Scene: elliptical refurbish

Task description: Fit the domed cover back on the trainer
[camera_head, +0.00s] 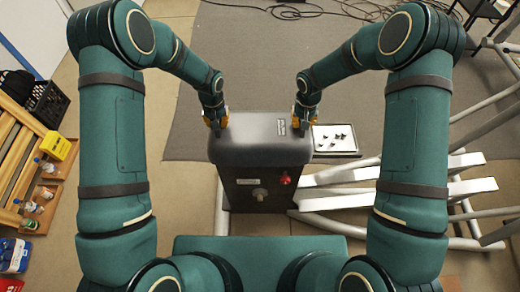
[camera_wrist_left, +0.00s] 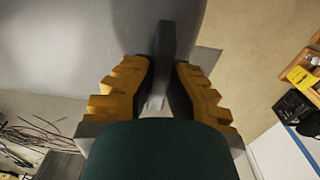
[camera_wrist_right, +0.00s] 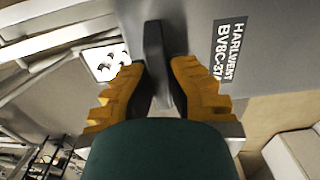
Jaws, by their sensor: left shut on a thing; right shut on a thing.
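The grey domed cover (camera_head: 262,140) sits level over the dark trainer body (camera_head: 240,195), with a red knob (camera_head: 285,180) on the body's front. I cannot tell whether the cover rests on the body or is held just above it. My left gripper (camera_head: 216,120) is shut on a dark grip at the cover's left end; the grip shows between the fingers (camera_wrist_left: 165,75) in the left wrist view. My right gripper (camera_head: 303,117) is shut on a matching grip at the right end. The right wrist view shows the grip (camera_wrist_right: 154,50) and the cover's printed label (camera_wrist_right: 228,50).
A tray of small dark parts (camera_head: 335,140) lies right of the trainer. Pale frame tubes (camera_head: 400,185) spread across the right floor. A wooden rack (camera_head: 25,165) with bottles, a yellow box (camera_head: 58,146) and a black crate (camera_head: 50,103) stand at left. Grey mat lies behind.

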